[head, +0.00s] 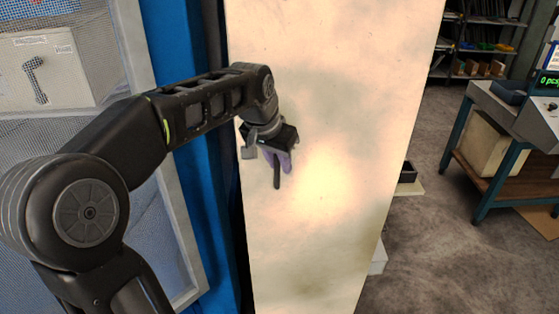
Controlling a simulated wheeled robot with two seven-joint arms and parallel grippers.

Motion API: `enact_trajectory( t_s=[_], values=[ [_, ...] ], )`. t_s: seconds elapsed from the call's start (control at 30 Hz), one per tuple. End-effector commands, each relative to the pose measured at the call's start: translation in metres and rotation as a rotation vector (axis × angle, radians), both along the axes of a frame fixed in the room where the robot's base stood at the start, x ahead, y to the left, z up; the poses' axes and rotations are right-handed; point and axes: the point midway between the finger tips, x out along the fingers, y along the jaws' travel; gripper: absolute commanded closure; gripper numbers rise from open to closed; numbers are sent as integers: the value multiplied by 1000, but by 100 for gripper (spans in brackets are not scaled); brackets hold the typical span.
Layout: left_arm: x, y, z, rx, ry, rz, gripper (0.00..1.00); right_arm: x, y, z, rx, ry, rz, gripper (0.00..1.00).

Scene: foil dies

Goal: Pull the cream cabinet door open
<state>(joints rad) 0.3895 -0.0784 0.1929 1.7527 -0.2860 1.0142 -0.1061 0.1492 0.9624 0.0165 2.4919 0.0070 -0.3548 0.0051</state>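The cream cabinet door (335,110) is a tall, blotchy panel filling the middle of the head view. My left arm comes in from the left, and my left gripper (278,168) is in front of the door's left part, close to its face. A small purple piece (286,160) shows at the fingers; I cannot tell whether it is a handle or part of the gripper. The wrist hides whatever is between the fingers, so its grip is unclear. My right gripper is out of view.
Pale ledges (412,189) with a small dark tray (407,172) show past the door's right edge. A blue post (178,60) and mesh panel stand at left. A workbench (515,125) stands at right, with clear floor (440,240) before it.

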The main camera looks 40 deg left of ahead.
Motion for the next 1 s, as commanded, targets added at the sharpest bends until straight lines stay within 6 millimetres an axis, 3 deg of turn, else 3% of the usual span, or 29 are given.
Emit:
enact_trajectory(
  t_s=[0.2, 0.47, 1.0],
  values=[
    [0, 0, 0, 0, 0, 0, 78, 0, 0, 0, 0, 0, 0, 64],
    [0, 0, 0, 0, 0, 0, 100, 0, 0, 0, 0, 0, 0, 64],
    [0, -1, 1, 0, -1, -2, 100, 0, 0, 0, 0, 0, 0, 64]
  ],
)
